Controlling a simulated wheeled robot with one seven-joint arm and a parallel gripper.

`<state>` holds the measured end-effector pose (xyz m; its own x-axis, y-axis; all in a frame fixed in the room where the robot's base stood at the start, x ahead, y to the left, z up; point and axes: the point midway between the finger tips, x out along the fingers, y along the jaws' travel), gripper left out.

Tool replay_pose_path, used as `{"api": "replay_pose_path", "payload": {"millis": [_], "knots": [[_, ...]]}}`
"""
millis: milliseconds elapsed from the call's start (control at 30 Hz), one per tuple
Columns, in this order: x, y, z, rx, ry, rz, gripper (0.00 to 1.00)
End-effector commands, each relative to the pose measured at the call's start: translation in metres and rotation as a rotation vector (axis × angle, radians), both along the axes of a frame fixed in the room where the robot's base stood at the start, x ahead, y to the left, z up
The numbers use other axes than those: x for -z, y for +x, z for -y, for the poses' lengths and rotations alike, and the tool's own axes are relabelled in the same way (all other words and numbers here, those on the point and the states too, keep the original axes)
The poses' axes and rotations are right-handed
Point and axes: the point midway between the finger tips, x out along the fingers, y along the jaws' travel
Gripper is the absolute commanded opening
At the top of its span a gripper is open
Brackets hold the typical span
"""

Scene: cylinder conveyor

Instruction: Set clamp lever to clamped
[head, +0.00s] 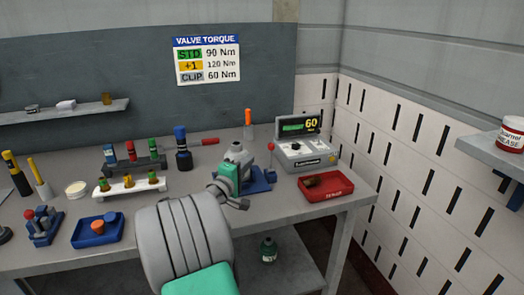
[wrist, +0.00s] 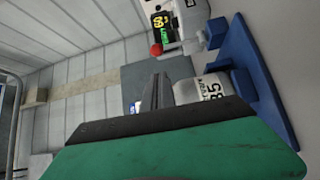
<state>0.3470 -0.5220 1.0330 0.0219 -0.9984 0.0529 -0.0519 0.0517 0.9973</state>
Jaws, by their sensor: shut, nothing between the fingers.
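My gripper (wrist: 155,92) shows as dark, closed fingers in the wrist view, above its green body, with nothing held. A light grey cylindrical part with dark print (wrist: 208,88) sits just right of the fingers, against a blue fixture (wrist: 272,90). I cannot tell whether the fingers touch it. In the head view the blue fixture (head: 262,182) stands on the bench, partly hidden behind my wrist. A red knob (wrist: 156,50) shows beyond the fingertips in the wrist view, and near the tester in the head view (head: 271,146). Whether it belongs to the clamp lever, and the lever's setting, I cannot tell.
A grey tester (head: 304,155) with a display reading 60 stands behind right. A red tray (head: 327,188) lies near the bench's right edge. A blue tray (head: 97,234), a white rack (head: 131,187) and a dark rack (head: 135,168) stand left of my arm.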

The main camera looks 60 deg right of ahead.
Motion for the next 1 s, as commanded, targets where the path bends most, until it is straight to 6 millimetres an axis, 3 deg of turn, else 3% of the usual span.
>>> {"api": "replay_pose_path", "payload": {"millis": [167, 633, 1000], "knots": [[-0.001, -0.001, 0.009, 0.003, 0.001, 0.001, 0.0], [-0.006, -0.001, 0.093, 0.005, 0.0, 0.001, 0.0], [-0.005, 0.0, 0.101, 0.003, 0.0, 0.0, 0.0]]}}
